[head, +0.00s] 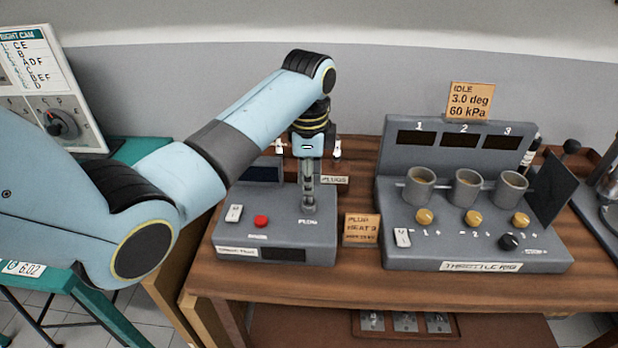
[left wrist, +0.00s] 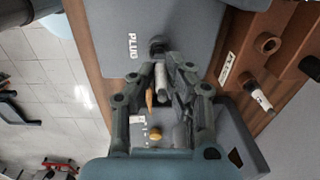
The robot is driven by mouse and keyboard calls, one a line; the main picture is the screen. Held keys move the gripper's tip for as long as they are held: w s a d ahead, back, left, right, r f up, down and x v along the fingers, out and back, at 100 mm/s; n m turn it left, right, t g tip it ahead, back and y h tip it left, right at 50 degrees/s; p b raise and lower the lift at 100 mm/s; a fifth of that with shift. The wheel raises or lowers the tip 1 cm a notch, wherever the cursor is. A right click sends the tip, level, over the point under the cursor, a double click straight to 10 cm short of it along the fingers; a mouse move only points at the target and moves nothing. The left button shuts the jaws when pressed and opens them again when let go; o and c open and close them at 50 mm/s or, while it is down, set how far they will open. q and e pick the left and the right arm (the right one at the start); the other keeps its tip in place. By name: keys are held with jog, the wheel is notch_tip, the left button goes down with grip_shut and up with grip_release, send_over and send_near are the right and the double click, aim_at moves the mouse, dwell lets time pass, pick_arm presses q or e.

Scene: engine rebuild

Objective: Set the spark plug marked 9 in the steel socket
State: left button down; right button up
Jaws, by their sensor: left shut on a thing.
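My left gripper (head: 309,196) points straight down over the grey plug fixture (head: 290,232). Its fingers are shut, and they also show in the left wrist view (left wrist: 164,84). Between them is a pale grey spark plug (left wrist: 162,84); I cannot read a mark on it. The dark socket (left wrist: 157,46) beside the PLUG lettering lies right at the fingertips, and its rim (head: 309,211) shows in the head view. I cannot tell whether the plug's end is inside the socket or just above it. My right gripper is not in view.
A rack behind the fixture holds a white-topped plug (head: 337,150), seen beside an empty ring (left wrist: 268,44) in the left wrist view. A red button (head: 261,221) is on the fixture. An orange plug card (head: 361,229) and the throttle rig (head: 480,258) stand to the right.

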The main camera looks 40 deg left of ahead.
pick_arm(q)
jog(key=shift+f, duration=0.4)
dwell(0.7)
jog(key=c, duration=1.3)
grip_release()
jog(key=shift+o, duration=0.2)
jog(key=shift+r, duration=0.15)
jog(key=shift+r, duration=3.65)
